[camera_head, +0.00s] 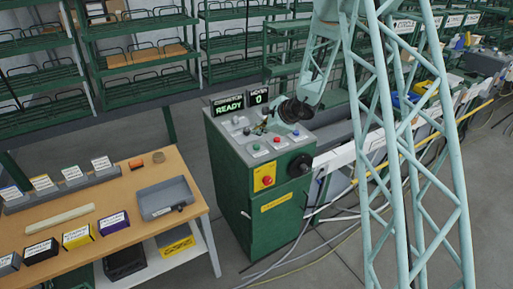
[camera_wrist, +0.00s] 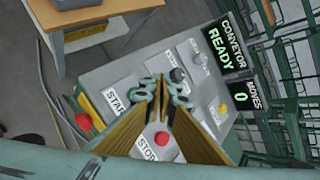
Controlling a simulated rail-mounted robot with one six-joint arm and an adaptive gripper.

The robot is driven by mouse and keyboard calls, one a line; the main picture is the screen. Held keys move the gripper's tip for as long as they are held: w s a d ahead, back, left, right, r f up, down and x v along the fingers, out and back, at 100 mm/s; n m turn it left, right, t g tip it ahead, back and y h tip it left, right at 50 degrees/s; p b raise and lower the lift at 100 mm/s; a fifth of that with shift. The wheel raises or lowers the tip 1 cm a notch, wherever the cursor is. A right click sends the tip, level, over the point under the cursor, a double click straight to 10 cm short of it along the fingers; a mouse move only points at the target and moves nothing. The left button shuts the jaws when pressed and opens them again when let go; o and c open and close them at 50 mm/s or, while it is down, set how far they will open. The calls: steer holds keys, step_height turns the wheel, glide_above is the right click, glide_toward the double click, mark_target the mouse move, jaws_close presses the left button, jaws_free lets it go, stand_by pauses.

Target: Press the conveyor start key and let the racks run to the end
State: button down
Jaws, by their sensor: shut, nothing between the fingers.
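The control cabinet (camera_head: 232,180) is green with a sloped grey panel on top. Its conveyor display (camera_head: 229,105) reads READY, and the moves display (camera_head: 259,97) reads 0. A green key (camera_head: 256,147) and a red key (camera_head: 277,139) are on the panel. In the wrist view the START label (camera_wrist: 115,98) is partly covered by my fingers, and its key is hidden there. The red key (camera_wrist: 161,138) beside the STOP label (camera_wrist: 146,152) shows between my fingers. My gripper (camera_wrist: 166,88) is shut and empty over the panel; I cannot tell whether it touches.
A red emergency button (camera_head: 267,180) on a yellow plate is on the cabinet's front. A black knob (camera_head: 301,165) projects at its right. A wooden table (camera_head: 140,200) with boxes and a grey tray (camera_head: 166,198) stands left. Green racks (camera_head: 145,50) line the back. Cables lie on the floor.

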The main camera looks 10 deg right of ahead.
mark_target(257, 147)
step_height(257, 147, down, 2)
steer(key=shift+f+b, duration=0.2)
steer(key=shift+b, duration=0.15)
steer(key=shift+f+b, duration=0.95)
steer(key=shift+b, duration=0.3)
